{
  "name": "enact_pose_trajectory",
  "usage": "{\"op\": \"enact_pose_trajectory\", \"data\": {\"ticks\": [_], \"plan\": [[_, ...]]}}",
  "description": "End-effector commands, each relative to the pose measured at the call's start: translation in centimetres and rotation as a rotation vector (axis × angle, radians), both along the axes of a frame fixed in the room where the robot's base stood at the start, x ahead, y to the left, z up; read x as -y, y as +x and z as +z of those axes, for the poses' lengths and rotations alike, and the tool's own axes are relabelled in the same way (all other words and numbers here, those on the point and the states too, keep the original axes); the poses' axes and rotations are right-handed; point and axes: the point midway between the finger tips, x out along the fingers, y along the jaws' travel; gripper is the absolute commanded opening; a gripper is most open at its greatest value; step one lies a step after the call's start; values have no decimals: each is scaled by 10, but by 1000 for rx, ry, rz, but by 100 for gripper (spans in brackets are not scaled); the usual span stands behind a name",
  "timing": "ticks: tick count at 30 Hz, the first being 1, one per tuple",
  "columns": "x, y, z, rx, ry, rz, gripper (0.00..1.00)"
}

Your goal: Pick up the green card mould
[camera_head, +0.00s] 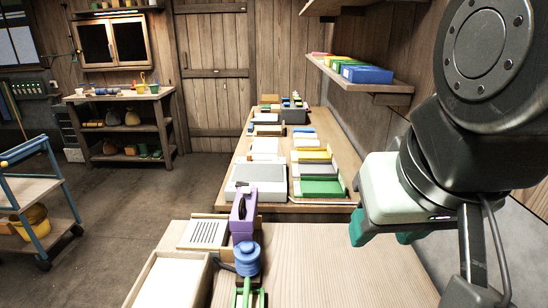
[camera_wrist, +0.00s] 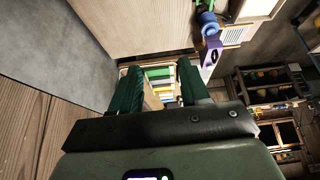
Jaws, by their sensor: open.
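A green flat piece with a raised edge (camera_head: 320,187), which looks like the green card mould, lies at the near right end of the long bench, in front of grey and yellow pieces. In the wrist view, a green strip (camera_wrist: 157,73) shows beyond and between my fingers, with yellow and white strips near it. My gripper (camera_head: 380,237) has green fingers and hangs to the right of the bench end, apart from the green piece. In the wrist view, the fingers (camera_wrist: 160,72) stand apart with nothing held. A smaller green frame (camera_head: 247,298) shows at the bottom, under a blue knob.
A near wooden table (camera_head: 330,265) is mostly bare on its right. A purple holder (camera_head: 243,214) and blue knobbed tool (camera_head: 247,259) stand at its left. A wall shelf (camera_head: 375,88) with coloured boxes overhangs the bench's right side. A grey box (camera_head: 257,183) sits left of the green piece.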

Motion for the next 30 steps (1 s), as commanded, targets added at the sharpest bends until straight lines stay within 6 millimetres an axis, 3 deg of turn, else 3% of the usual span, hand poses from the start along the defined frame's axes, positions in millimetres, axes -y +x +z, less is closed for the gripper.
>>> {"op": "enact_pose_trajectory", "data": {"ticks": [5,11,15,21,27,30], "plan": [[-6,16,-7,-10,9,6,45],[-36,78,-46,-35,48,24,45],[-67,120,-89,-49,84,33,45],[-113,158,-167,-76,132,35,45],[-154,168,-250,-101,174,31,45],[-166,166,-280,-108,188,25,45]]}}
